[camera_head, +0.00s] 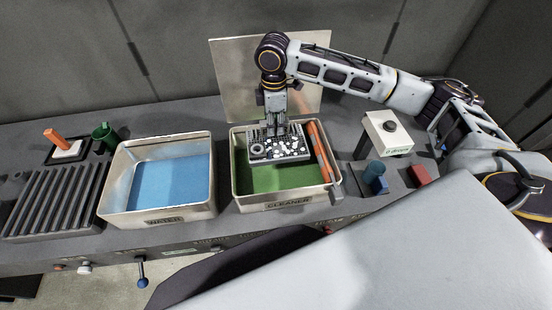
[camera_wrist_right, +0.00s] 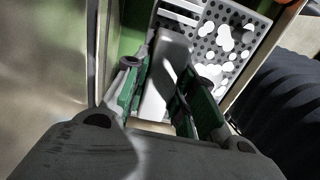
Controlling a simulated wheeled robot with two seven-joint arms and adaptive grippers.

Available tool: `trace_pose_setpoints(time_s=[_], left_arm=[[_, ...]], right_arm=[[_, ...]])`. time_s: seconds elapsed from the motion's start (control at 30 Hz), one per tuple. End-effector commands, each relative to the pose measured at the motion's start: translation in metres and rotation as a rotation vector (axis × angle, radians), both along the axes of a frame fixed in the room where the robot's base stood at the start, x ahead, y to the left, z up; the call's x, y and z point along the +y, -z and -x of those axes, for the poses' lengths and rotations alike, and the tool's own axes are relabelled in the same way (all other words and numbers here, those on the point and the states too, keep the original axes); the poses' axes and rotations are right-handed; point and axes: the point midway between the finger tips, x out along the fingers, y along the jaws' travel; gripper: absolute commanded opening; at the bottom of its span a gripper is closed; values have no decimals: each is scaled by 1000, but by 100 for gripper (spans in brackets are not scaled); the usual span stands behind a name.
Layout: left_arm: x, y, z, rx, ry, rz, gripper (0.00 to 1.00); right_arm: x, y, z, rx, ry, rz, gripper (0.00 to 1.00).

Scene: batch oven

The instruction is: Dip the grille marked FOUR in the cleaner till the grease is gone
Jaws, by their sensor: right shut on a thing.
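My right gripper (camera_head: 276,132) points down over the cleaner bin (camera_head: 288,203), shut on a grey perforated grille (camera_head: 262,157). The grille lies inside the bin's walls, near the back, with green liquid (camera_head: 258,180) around it. Whether it is under the surface I cannot tell. White blotches cover part of the grille; they also show in the right wrist view (camera_wrist_right: 228,40). In that view the green-padded fingers (camera_wrist_right: 160,92) close on a pale upright piece at the grille. No FOUR mark is legible. My left gripper is not in view.
Left of the cleaner stands the water bin (camera_head: 160,213) with blue liquid, then a ribbed rack (camera_head: 52,203). An orange bar (camera_head: 322,150) lies along the cleaner's right side. A white box (camera_head: 388,133) with a dark knob, a blue object (camera_head: 375,176) and a red block (camera_head: 419,174) stand right.

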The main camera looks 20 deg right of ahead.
Motion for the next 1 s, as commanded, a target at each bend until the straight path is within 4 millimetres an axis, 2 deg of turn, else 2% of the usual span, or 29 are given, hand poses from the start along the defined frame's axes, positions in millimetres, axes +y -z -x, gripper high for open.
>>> trace_pose_setpoints(time_s=[1.0], left_arm=[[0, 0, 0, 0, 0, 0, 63]], right_arm=[[0, -60, 0, -2, 0, -1, 0]])
